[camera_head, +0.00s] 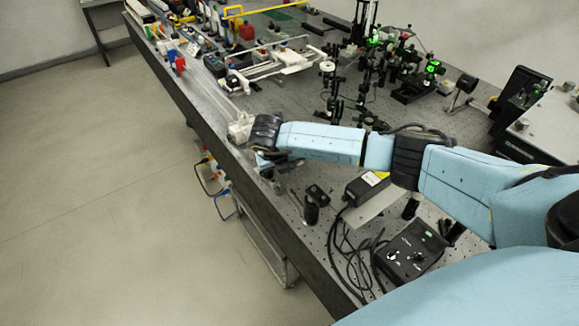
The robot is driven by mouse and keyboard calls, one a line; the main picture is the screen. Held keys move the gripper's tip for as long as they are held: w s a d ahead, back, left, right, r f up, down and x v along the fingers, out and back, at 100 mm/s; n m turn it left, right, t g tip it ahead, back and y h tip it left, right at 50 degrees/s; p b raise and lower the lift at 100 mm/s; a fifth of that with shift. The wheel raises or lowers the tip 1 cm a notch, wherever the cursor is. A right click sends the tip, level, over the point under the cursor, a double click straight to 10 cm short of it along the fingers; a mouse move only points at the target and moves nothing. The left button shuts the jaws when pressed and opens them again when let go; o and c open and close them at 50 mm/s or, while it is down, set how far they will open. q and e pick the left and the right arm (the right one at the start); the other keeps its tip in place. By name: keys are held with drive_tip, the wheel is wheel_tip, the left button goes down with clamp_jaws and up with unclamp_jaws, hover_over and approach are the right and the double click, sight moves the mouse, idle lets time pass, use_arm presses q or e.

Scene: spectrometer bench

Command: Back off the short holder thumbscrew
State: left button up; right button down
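My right arm comes in from the right and reaches across the bench (285,100) to its near left edge. My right gripper (262,160) is at the end of that arm, low over the bench edge. It is small and partly hidden by my wrist, so its fingers and anything between them cannot be made out. A short black post-like piece (311,212) stands on the bench just right of and below the gripper. I cannot tell whether it is the short holder. No thumbscrew can be made out. My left gripper is not in view.
A black control box (408,252) with cables and a black-and-yellow box (367,187) lie near my forearm. Optical mounts (335,100) crowd the bench beyond it. A grey instrument (545,125) stands at the right. Open floor (90,200) lies left of the bench.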

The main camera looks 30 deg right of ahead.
drive_tip(key=shift+h, duration=0.3)
drive_tip(key=c, duration=1.4)
unclamp_jaws()
drive_tip(key=b+v, duration=0.1)
drive_tip(key=v, duration=1.2)
drive_tip(key=shift+a+r, duration=0.15)
drive_tip(key=shift+r, duration=0.05)
